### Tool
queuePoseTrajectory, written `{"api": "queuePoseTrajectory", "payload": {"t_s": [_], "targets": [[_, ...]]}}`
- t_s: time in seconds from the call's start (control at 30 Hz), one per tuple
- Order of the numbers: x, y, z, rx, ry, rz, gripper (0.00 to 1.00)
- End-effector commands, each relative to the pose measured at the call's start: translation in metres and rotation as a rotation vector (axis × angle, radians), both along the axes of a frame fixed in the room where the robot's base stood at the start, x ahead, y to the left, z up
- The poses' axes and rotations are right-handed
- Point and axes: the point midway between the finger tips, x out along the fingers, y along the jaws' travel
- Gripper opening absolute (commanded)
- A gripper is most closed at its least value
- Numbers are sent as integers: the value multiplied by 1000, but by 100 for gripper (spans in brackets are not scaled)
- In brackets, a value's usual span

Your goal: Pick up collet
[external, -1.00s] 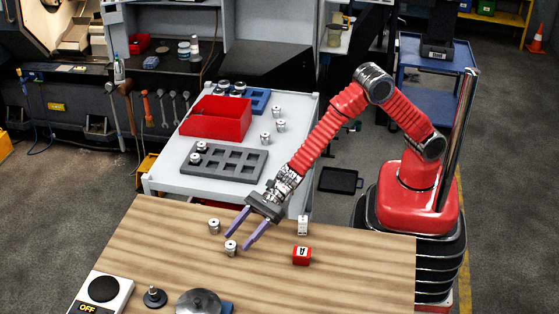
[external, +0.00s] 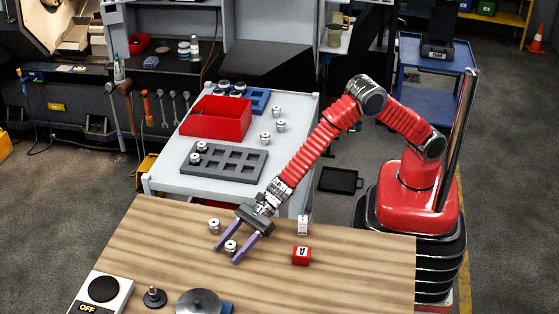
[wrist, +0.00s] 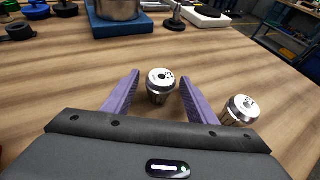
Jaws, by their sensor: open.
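A silver collet (external: 231,247) stands upright on the wooden table, and in the wrist view it (wrist: 160,84) shows a dark-marked top. My gripper (external: 226,256) is open, with its purple fingers low over the table. In the wrist view the collet stands between the two fingers (wrist: 160,90), with a gap to each. A second collet (external: 214,226) stands just outside the fingers, and in the wrist view it (wrist: 240,110) is to the right of the right finger. Another small silver-white piece (external: 303,225) stands near the table's far edge.
A red block (external: 302,256) marked with a letter lies right of my gripper. A round dark metal part (external: 154,297), a large metal disc (external: 199,302) and an OFF switch box (external: 103,291) are at the front left. A grey tray (external: 225,162) is on the cart behind.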

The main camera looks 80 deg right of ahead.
Motion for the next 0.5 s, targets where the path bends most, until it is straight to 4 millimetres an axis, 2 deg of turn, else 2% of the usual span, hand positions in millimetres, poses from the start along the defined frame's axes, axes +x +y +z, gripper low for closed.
{"api": "queuePoseTrajectory", "payload": {"t_s": [0.2,0.5], "targets": [[0,0,0,0,0,0,52],[0,0,0,0,0,0,32]]}}
